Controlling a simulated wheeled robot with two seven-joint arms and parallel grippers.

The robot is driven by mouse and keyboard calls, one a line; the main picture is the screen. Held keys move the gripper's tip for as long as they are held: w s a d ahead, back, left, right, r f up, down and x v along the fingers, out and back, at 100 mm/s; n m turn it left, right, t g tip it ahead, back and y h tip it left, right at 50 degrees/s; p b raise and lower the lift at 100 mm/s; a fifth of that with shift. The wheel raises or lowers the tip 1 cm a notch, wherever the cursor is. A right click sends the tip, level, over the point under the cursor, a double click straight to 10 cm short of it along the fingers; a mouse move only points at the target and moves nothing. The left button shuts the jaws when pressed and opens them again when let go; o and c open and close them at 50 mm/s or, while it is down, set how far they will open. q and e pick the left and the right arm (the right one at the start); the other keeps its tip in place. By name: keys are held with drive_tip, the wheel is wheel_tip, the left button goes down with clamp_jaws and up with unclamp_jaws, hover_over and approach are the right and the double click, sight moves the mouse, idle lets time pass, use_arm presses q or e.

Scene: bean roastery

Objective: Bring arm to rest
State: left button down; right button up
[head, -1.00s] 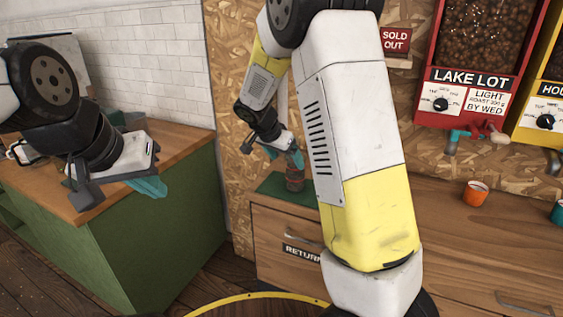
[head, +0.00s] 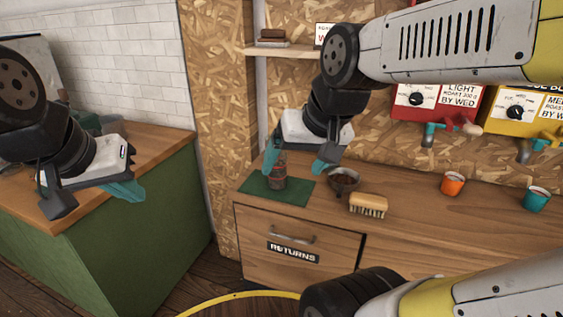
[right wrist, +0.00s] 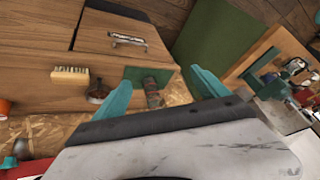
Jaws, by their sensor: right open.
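My right gripper (head: 298,162) is open and empty above the back counter; its two teal fingers also show well apart in the right wrist view (right wrist: 162,92). A dark reddish-brown bottle or jar (head: 278,172) stands upright on a green mat (head: 298,194), just below and beside the right gripper's left finger. In the right wrist view the bottle (right wrist: 153,93) appears in the gap between the fingers, beyond them. My left gripper (head: 125,188) hangs at the left in front of the green counter. Its teal fingertips overlap, so its opening is unclear.
A dark bowl (head: 344,179), a brush (head: 368,205), an orange cup (head: 453,184) and a teal cup (head: 537,199) stand on the wooden counter (head: 420,235) to the right. Bean dispensers (head: 440,100) hang above. A drawer labelled RETURNS (head: 293,252) is below the mat.

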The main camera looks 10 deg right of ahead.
drive_tip(key=shift+s+a+r+n, duration=0.15)
drive_tip(key=shift+s+n, duration=0.1)
drive_tip(key=shift+s, duration=0.25)
drive_tip(key=shift+s+a+f+n, duration=0.15)
drive_tip(key=shift+s+n, duration=0.1)
drive_tip(key=shift+s, duration=0.25)
drive_tip(key=shift+r, duration=0.1)
idle(0.4)
